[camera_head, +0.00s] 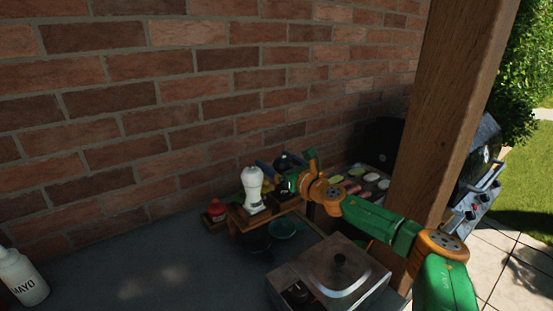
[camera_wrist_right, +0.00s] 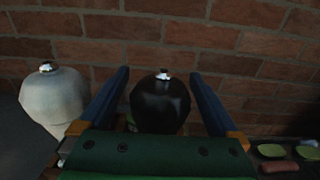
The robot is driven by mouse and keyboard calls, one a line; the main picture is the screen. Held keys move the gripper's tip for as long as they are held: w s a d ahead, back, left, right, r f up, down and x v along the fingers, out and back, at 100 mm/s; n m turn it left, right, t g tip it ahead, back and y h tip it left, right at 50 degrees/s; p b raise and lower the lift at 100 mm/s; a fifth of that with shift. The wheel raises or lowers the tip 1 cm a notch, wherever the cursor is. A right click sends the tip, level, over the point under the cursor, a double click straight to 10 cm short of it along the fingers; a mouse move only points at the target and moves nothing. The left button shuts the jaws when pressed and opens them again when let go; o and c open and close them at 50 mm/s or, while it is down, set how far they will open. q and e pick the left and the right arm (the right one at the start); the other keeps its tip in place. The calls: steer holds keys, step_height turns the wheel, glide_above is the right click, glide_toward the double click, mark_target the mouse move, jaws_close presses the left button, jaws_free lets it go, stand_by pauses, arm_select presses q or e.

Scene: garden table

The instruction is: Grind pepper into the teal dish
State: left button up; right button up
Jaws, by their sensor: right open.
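A dark pepper mill (camera_wrist_right: 160,104) with a shiny metal knob stands on a small wooden shelf; it also shows in the head view (camera_head: 284,161). My right gripper (camera_wrist_right: 165,78) is open, with one blue finger on each side of the dark mill's head and a visible gap to each. In the head view my right gripper (camera_head: 288,166) partly hides the mill. The teal dish (camera_head: 283,229) sits low beside the shelf, partly under it, and looks empty as far as I can tell. My left gripper is out of view.
A white mill (camera_head: 252,186) stands just left of the dark one on the wooden shelf (camera_head: 240,220). A dark bowl (camera_head: 256,242) is below it. A brick wall is close behind. The counter's left is mostly clear.

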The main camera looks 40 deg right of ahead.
steer(key=c, duration=1.4)
steer(key=shift+r+p, duration=0.15)
steer(key=shift+p, duration=0.25)
steer(key=m+h+p, duration=0.1)
steer(key=h+p, duration=0.1)
steer(key=m+g+h+p, duration=0.1)
steer(key=h+p, duration=0.1)
steer(key=d+m+h+p, duration=0.1)
steer(key=m+h+p, duration=0.1)
steer(key=p, duration=0.1)
steer(key=shift+s+r+g, duration=0.1)
steer(key=shift+r+g, duration=0.05)
steer(key=shift+g, duration=0.25)
steer(key=shift+d+m+g+h+p, duration=0.1)
steer(key=shift+m+g+h+p, duration=0.55)
steer(key=shift+h, duration=0.35)
steer(key=shift+s+d+f+m+g+h, duration=0.15)
steer(key=shift+m+g+h, duration=0.15)
steer(key=shift+m+h, duration=0.15)
steer(key=shift+s+d+f+m+g+h, duration=0.1)
steer(key=shift+m+g+h, duration=0.2)
steer(key=shift+h, duration=0.15)
steer(key=o, duration=1.4)
